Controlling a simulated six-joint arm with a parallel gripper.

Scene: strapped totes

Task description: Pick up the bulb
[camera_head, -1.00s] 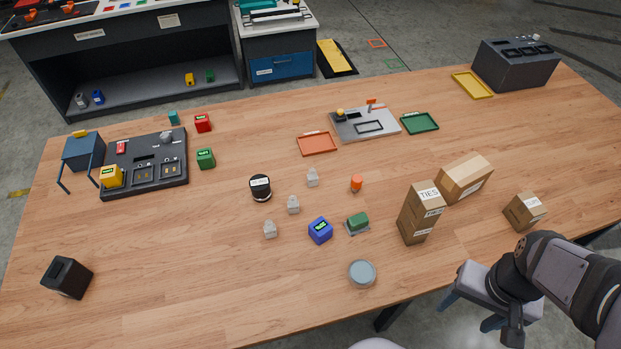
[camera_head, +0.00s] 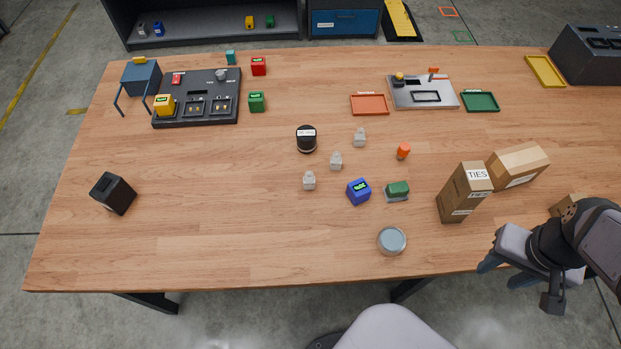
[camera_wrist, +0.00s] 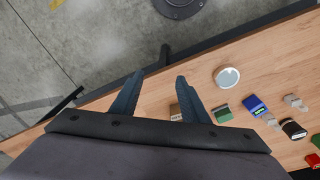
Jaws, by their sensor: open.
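No object is clearly recognisable as a bulb. A small orange piece (camera_head: 403,151) stands near the table's middle. A small yellow rounded piece (camera_head: 399,76) sits on a grey fixture (camera_head: 447,98) at the back. I cannot tell whether either is the bulb. My gripper (camera_head: 503,272) is over the table's front edge at the right, well apart from both. In the wrist view my gripper (camera_wrist: 160,76) shows two spread blue-grey fingers with nothing held between them.
Tall and lying cardboard boxes (camera_head: 463,192) (camera_head: 517,165) stand left of and behind my gripper. A round grey tin (camera_head: 392,240), a blue cube (camera_head: 358,191), a green block (camera_head: 398,190) and several grey weights (camera_head: 335,161) lie mid-table. The front left is mostly clear.

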